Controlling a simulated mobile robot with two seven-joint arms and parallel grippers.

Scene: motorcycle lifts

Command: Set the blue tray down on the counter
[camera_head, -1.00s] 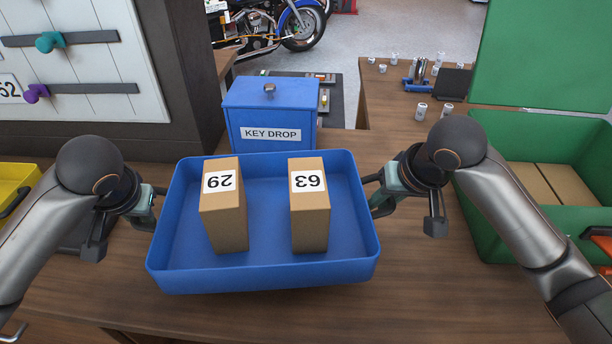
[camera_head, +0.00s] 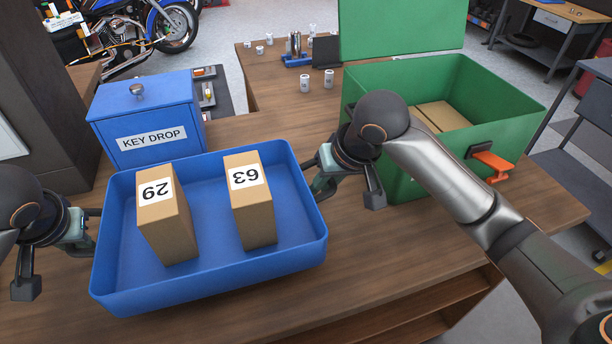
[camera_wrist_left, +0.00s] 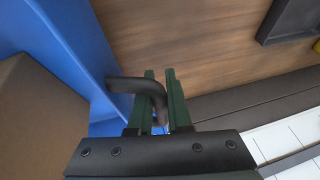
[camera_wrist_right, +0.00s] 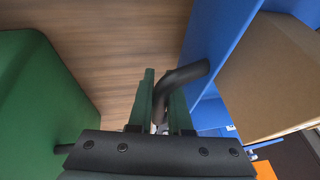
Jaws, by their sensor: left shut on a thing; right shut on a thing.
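The blue tray (camera_head: 215,285) is in the head view's lower left, held between my two grippers. Two tan boxes stand in it, one labelled 29 (camera_head: 168,222) and one labelled 63 (camera_head: 252,205). My left gripper (camera_head: 88,226) is shut on the tray's left handle; the dark handle (camera_wrist_left: 140,86) shows between its fingers in the left wrist view. My right gripper (camera_head: 318,172) is shut on the right handle (camera_wrist_right: 182,76), seen in the right wrist view. The wooden counter (camera_head: 385,245) lies beneath. Whether the tray's underside touches the counter is hidden.
A blue key drop box (camera_head: 148,115) stands just behind the tray. An open green bin (camera_head: 470,125) with tan boxes and an orange latch (camera_head: 492,163) stands to the right. Small cans (camera_head: 304,84) stand farther back.

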